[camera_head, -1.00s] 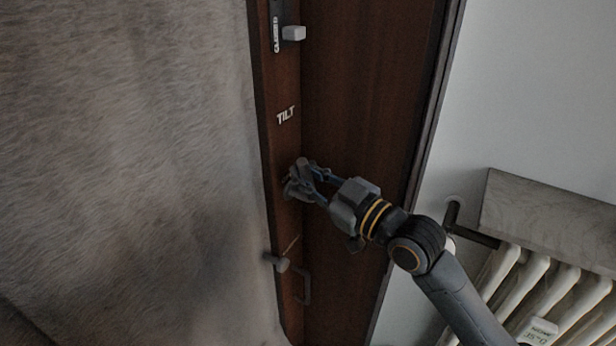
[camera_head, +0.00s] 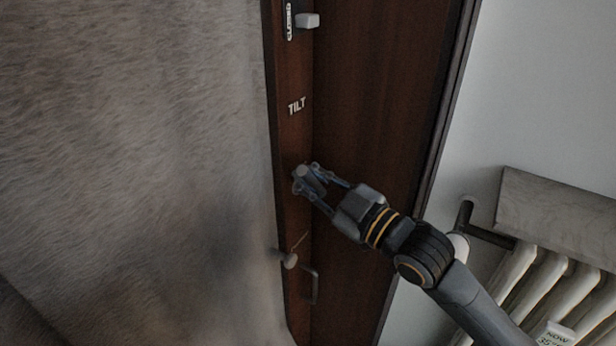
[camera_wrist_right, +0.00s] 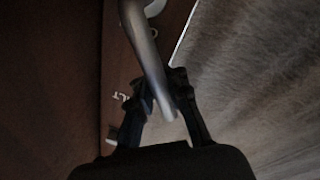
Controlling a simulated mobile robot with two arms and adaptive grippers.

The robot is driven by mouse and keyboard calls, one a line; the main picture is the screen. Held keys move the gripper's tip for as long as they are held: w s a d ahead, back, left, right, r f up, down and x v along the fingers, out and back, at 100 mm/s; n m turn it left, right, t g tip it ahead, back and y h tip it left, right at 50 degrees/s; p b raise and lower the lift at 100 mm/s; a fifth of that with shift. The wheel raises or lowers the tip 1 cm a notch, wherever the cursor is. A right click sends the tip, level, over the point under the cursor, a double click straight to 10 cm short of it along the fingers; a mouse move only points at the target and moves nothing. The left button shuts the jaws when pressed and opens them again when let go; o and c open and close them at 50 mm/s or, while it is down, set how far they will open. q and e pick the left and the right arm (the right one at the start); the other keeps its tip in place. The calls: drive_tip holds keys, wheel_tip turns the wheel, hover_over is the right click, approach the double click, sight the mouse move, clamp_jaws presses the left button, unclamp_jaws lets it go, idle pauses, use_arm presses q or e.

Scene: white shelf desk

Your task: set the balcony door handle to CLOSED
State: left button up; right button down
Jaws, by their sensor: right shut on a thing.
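The brown balcony door frame (camera_head: 350,80) runs top to bottom in the head view, with a "CLOSED" label (camera_head: 289,22) near the top and a "TILT" label (camera_head: 297,105) below it. The grey metal door handle (camera_head: 308,180) sits below "TILT", partly covered by my fingers. My right gripper (camera_head: 310,181) is shut on the handle. In the right wrist view the handle (camera_wrist_right: 147,55) comes down from the top, its end between the fingers (camera_wrist_right: 172,100). My left gripper is not in view.
A pale block (camera_head: 307,20) sits beside the "CLOSED" label. A small round knob (camera_head: 290,260) and a bracket-shaped pull (camera_head: 313,285) are below the handle. A radiator (camera_head: 510,280) under a grey ledge (camera_head: 560,210) stands at the right, near my right arm.

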drive_tip(key=c, duration=1.3)
unclamp_jaws()
drive_tip(key=shift+s+d, duration=0.1)
drive_tip(key=v, duration=1.1)
drive_tip(key=shift+s+d, duration=0.25)
drive_tip(key=shift+s, duration=0.1)
drive_tip(key=shift+f, duration=0.1)
